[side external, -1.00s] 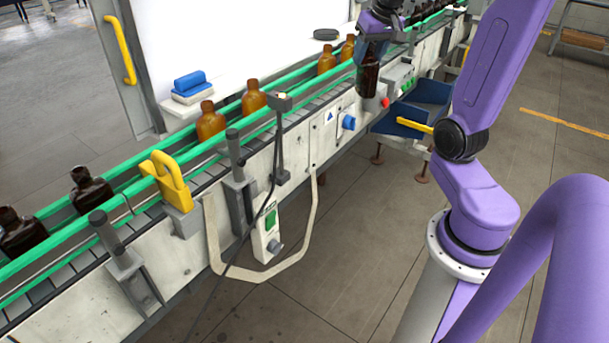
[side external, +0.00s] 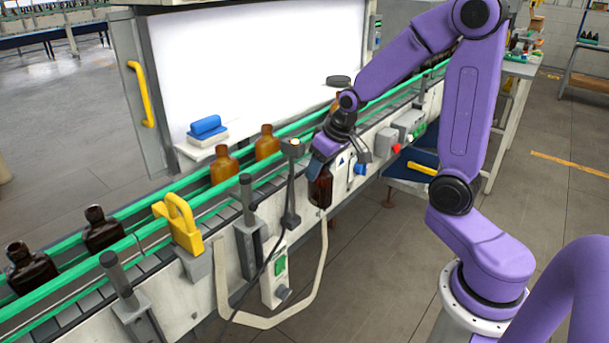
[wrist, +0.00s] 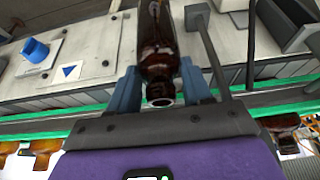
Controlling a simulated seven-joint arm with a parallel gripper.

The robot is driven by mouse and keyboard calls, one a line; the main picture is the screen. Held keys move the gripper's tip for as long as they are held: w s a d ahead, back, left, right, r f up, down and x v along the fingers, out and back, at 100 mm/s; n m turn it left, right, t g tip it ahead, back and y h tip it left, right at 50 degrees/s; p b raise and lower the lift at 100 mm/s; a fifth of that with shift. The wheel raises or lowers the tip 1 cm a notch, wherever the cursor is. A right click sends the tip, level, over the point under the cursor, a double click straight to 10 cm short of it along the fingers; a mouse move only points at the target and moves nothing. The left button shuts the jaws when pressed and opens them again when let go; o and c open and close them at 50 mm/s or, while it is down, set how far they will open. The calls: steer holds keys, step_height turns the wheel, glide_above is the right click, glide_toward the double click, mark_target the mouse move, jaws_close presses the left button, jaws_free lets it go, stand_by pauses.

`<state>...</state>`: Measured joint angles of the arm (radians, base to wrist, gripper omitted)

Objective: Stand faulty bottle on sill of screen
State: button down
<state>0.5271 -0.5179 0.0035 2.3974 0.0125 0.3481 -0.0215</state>
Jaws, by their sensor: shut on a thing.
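My gripper (side external: 320,158) is shut on a dark brown bottle (side external: 320,188). The bottle hangs upright in front of the conveyor's near side wall, clear of the floor. In the wrist view the bottle (wrist: 158,45) sits between the two blue fingers (wrist: 158,88), its open mouth towards the camera. The bright white screen (side external: 255,70) stands behind the conveyor. Its pale sill (side external: 190,152) runs along the screen's foot and shows mostly at the left. A blue and white block (side external: 207,130) and a dark round disc (side external: 339,81) lie on the sill.
The conveyor with green rails (side external: 150,230) lies between my gripper and the screen. Amber bottles (side external: 223,165) and darker bottles (side external: 102,230) stand on it. A yellow clamp (side external: 180,222) and a post-mounted sensor (side external: 291,150) rise at its near edge. A blue bin (side external: 405,172) is at right.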

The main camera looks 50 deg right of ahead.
step_height(320, 180, up, 21)
steer(key=w+d+m+g+h, duration=0.35)
steer(key=w+d+m, duration=0.45)
steer(key=w+m, duration=0.6)
steer(key=shift+m+h, duration=0.45)
steer(key=shift+m, duration=0.25)
steer(key=shift+s+d+f, duration=0.1)
steer(key=shift+s+f, duration=0.05)
steer(key=shift+f, duration=0.65)
steer(key=shift+s+d+f, duration=0.1)
steer(key=shift+s+f, duration=0.1)
steer(key=shift+f, duration=0.6)
steer(key=shift+s+d+f, duration=0.1)
steer(key=shift+s+f, duration=0.05)
steer(key=shift+f, duration=0.65)
step_height(320, 180, down, 10)
steer(key=shift+r, duration=0.2)
steer(key=shift+a+f, duration=0.1)
steer(key=shift+c, duration=2.4)
jaws_free()
steer(key=shift+f, duration=0.1)
